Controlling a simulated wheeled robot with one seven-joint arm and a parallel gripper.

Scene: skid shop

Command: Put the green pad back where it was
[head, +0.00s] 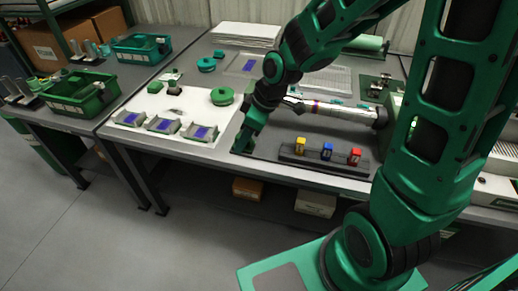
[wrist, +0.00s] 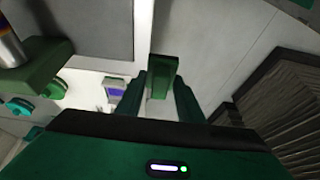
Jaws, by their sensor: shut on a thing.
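My gripper (head: 243,146) is low over the front edge of the workbench in the head view. In the wrist view its two fingers are closed on the green pad (wrist: 162,76), a small dark green block that sticks out past the fingertips. In the head view I cannot tell the pad apart from the green fingers. A dark rack (head: 325,164) lies just right of my gripper. It carries a yellow block (head: 300,145), a blue block (head: 327,151) and a red block (head: 354,156) in a row. A bare stretch of rack shows left of the yellow block.
Three grey trays with blue inserts (head: 162,126) stand on a white sheet (head: 180,103) left of my gripper. Green round parts (head: 222,96) lie behind them. A metal shaft (head: 335,112) lies behind the rack. Green bins (head: 80,95) stand on the left bench.

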